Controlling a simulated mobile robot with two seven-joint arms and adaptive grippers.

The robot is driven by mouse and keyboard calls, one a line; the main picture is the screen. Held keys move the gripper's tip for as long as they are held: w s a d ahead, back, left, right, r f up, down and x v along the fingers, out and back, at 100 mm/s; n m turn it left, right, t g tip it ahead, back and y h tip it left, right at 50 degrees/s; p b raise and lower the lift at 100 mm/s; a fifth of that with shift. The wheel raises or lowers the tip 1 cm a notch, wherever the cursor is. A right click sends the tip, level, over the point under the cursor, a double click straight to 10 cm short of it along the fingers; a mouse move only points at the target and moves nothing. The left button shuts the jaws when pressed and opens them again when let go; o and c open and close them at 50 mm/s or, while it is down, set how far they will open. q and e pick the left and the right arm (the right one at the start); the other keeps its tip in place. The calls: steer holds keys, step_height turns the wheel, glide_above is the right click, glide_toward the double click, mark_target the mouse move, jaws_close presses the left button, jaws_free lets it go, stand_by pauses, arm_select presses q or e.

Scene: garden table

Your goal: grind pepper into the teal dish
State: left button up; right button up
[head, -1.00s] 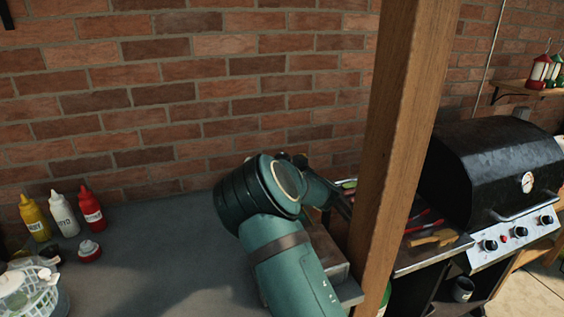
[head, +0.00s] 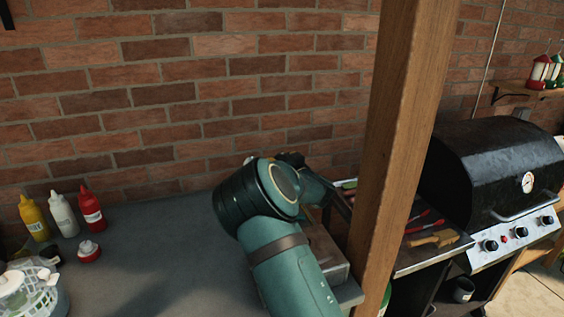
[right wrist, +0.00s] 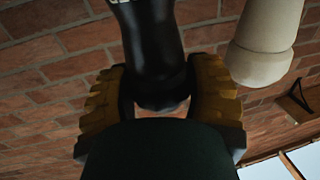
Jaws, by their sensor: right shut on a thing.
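In the right wrist view my right gripper (right wrist: 162,100) has its two ribbed yellow-brown fingers closed around a black pepper mill (right wrist: 152,45). Pale lettering shows at the mill's upper edge, and its far end is cut off by the frame. A cream mill-like thing (right wrist: 265,45) is beside it, apart from my fingers. In the head view my right arm covers most of the gripper and the mill. I do not see the teal dish in either view. My left gripper is not in view.
Mustard (head: 34,219), white (head: 64,216) and red (head: 92,211) bottles stand at the left of the grey counter (head: 170,250). A wooden post (head: 395,150) rises close right of my arm, before the black grill (head: 490,170). The counter's middle is clear.

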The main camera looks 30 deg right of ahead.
steer(key=shift+f+m+g+h+b, duration=0.15)
steer(key=shift+m+g+h+b, duration=0.15)
steer(key=shift+m+h+b, duration=1.35)
steer(key=shift+g+h+b, duration=0.3)
steer(key=shift+h+b, duration=0.4)
steer(key=shift+h, duration=0.35)
steer(key=shift+a+m+g+h, duration=0.1)
steer(key=shift+m+g+h, duration=0.4)
steer(key=shift+m+h, duration=0.45)
steer(key=shift+r+m+g+h+p, duration=0.25)
steer(key=shift+m+g+h+p, duration=0.6)
steer(key=shift+h, duration=0.4)
steer(key=shift+f+m+g+h+p, duration=0.1)
steer(key=shift+m+g+h+p, duration=1.1)
steer(key=shift+p, duration=0.45)
steer(key=o, duration=1.2)
